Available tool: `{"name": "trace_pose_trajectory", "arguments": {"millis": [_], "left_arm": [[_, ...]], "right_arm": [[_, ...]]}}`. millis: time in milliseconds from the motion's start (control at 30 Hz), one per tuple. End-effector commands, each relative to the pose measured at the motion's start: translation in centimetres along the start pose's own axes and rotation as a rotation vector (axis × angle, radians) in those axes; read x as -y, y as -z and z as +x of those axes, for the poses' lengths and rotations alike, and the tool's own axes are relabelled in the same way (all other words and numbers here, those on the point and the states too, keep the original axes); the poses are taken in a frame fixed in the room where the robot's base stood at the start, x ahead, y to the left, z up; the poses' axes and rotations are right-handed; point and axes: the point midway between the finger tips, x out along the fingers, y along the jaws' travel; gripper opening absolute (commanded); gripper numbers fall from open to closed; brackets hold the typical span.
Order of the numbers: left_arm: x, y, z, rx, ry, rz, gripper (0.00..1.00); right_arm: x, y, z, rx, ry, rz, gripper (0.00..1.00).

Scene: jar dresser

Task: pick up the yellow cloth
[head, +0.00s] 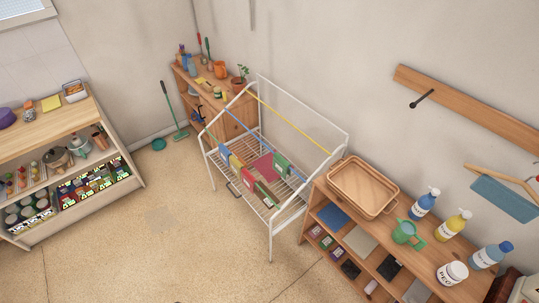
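Neither of my grippers is in the head view.
A broom (172,110) leans at the back wall. The floor at front left is clear.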

Motion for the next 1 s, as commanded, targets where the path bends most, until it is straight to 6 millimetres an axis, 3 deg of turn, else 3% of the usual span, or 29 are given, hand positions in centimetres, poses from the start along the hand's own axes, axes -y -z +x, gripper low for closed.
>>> {"name": "trace_pose_trajectory", "arguments": {"millis": [433,667,1000], "left_arm": [[0.0,0.0,0.0,0.0,0.0,0.0,0.43],[0.0,0.0,0.0,0.0,0.0,0.0,0.43],[0.0,0.0,0.0,0.0,0.0,0.0,0.43]], "right_arm": [[0.0,0.0,0.0,0.0,0.0,0.0,0.43],[0.0,0.0,0.0,0.0,0.0,0.0,0.74],[-0.02,0.11,-0.03,-0.003,0.0,0.021,0.74]]}}
